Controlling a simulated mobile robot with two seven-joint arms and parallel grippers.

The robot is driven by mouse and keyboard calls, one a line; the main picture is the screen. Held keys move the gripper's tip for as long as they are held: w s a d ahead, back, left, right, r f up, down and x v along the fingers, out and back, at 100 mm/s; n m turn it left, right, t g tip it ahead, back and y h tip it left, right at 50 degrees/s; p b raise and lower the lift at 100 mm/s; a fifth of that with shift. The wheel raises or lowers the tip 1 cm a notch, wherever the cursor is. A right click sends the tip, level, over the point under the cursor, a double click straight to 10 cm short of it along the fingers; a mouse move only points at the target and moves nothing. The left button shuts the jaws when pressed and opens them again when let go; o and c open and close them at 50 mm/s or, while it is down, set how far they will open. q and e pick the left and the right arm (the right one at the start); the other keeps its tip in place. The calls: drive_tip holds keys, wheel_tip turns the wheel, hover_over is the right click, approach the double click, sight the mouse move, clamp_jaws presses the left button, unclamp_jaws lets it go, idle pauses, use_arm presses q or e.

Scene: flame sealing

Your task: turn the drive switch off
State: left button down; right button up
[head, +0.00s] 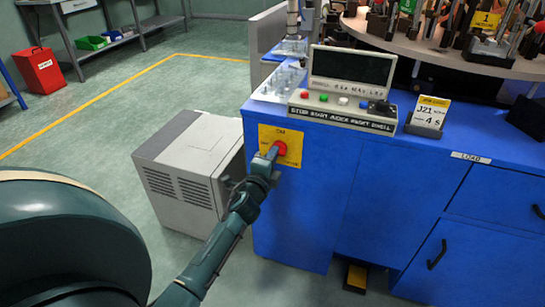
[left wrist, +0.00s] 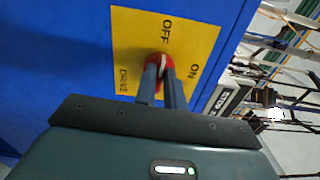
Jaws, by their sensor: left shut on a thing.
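The drive switch (head: 281,148) is a red rotary knob on a yellow plate (head: 292,134) on the side of the blue cabinet. In the left wrist view the red knob (left wrist: 160,62) has a white line on it, and the plate (left wrist: 135,40) reads OFF, ON and DRIVE. My left gripper (head: 272,154) reaches the knob from the front. In the left wrist view my left gripper (left wrist: 163,75) is shut on the knob, its two fingers covering part of it. The knob's exact pointing is hard to tell. My right gripper is not in view.
A control panel (head: 345,115) with several buttons and a dark screen stands on the blue cabinet (head: 400,190). A sign (head: 430,113) stands beside it. A grey box unit (head: 175,170) sits on the floor left of the cabinet. Open floor lies further left.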

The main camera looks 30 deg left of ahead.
use_arm(q)
drive_tip(key=shift+n, duration=0.4)
drive_tip(key=c, duration=1.5)
unclamp_jaws()
drive_tip(key=shift+s, duration=0.1)
drive_tip(key=p+v, duration=0.1)
drive_tip(key=v, duration=1.2)
